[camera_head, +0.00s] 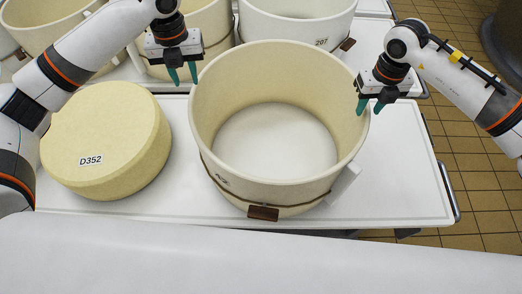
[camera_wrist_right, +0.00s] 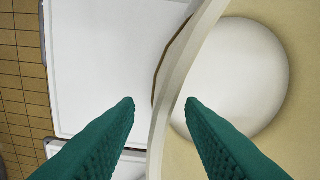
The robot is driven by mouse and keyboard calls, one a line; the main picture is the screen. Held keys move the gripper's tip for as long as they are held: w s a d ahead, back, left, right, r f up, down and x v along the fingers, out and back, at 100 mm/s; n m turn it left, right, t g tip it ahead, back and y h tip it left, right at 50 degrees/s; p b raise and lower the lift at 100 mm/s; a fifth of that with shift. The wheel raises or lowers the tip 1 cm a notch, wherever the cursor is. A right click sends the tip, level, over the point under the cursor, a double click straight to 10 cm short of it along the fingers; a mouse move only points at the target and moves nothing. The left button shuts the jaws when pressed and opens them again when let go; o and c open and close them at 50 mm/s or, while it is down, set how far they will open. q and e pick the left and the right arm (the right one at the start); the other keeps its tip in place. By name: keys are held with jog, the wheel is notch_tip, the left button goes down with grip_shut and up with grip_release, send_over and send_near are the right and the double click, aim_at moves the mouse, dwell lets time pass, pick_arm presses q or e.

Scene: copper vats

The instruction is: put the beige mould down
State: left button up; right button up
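The beige mould (camera_head: 270,185) is a wide round tub, open at the top, standing upright on the white table. Its rim (camera_wrist_right: 177,80) crosses the right wrist view. My right gripper (camera_head: 369,108) is open at the mould's right rim. In the right wrist view its two green fingers (camera_wrist_right: 159,101) lie on either side of the rim, with gaps between; I cannot tell how deep they reach. My left gripper (camera_head: 183,77) is open and empty near the mould's back-left rim. I cannot tell whether it touches the rim.
A round pale-yellow block (camera_head: 105,140) marked D352 lies left of the mould. More tubs (camera_head: 295,25) stand behind. The white table (camera_head: 405,190) is bare right of the mould, with a rail (camera_head: 449,190) at its right edge. Brown floor tiles (camera_head: 480,190) lie beyond.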

notch_tip(320, 180, up, 7)
dwell(0.3)
dwell(0.4)
